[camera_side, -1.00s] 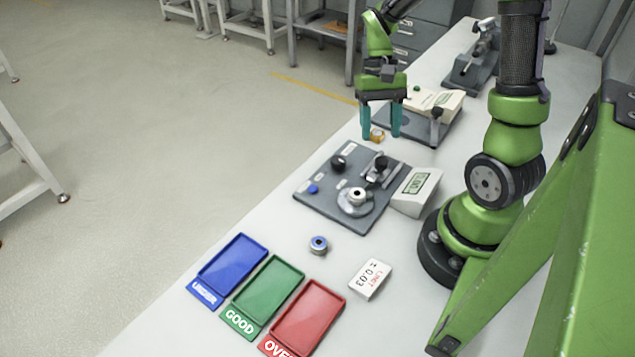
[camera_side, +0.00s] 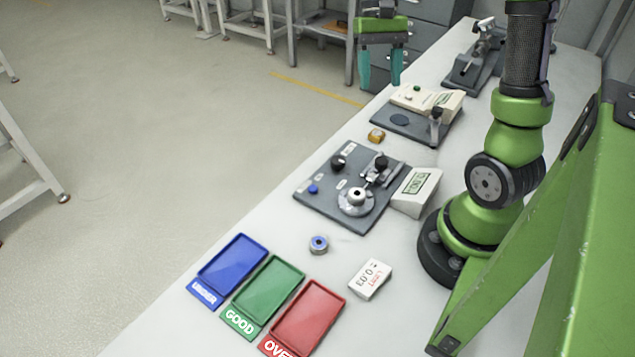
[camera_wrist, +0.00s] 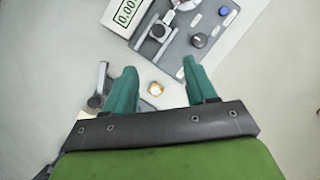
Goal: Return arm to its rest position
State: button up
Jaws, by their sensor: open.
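My gripper (camera_side: 381,70) is raised above the far part of the bench in the side view, its two teal fingers apart with nothing between them. In the wrist view my gripper (camera_wrist: 162,86) is open too, and a small brass-coloured ring (camera_wrist: 155,88) shows below, between the fingers in the picture. In the side view this ring (camera_side: 376,135) lies on the bench beyond the dark gauge plate (camera_side: 330,205), apart from my gripper.
Blue (camera_side: 233,262), green (camera_side: 270,284) and red (camera_side: 310,315) trays lie at the front. A blue-topped ring (camera_side: 318,244) and a white tolerance block (camera_side: 370,279) are nearby. A readout (camera_side: 416,190) stands by the gauge plate. Another gauge station (camera_side: 420,118) is farther back.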

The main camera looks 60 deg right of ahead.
jog(key=s+a+r+n+t, duration=0.2)
jog(key=a+t, duration=0.3)
jog(key=a, duration=0.3)
jog(key=s+a+r+n+t+h, duration=0.1)
jog(key=s+a+r+n+t, duration=0.1)
jog(key=a+t, duration=0.3)
jog(key=a+n, duration=0.1)
jog(key=a, duration=0.2)
jog(key=shift+a+r, duration=0.15)
jog(key=shift+r, duration=0.1)
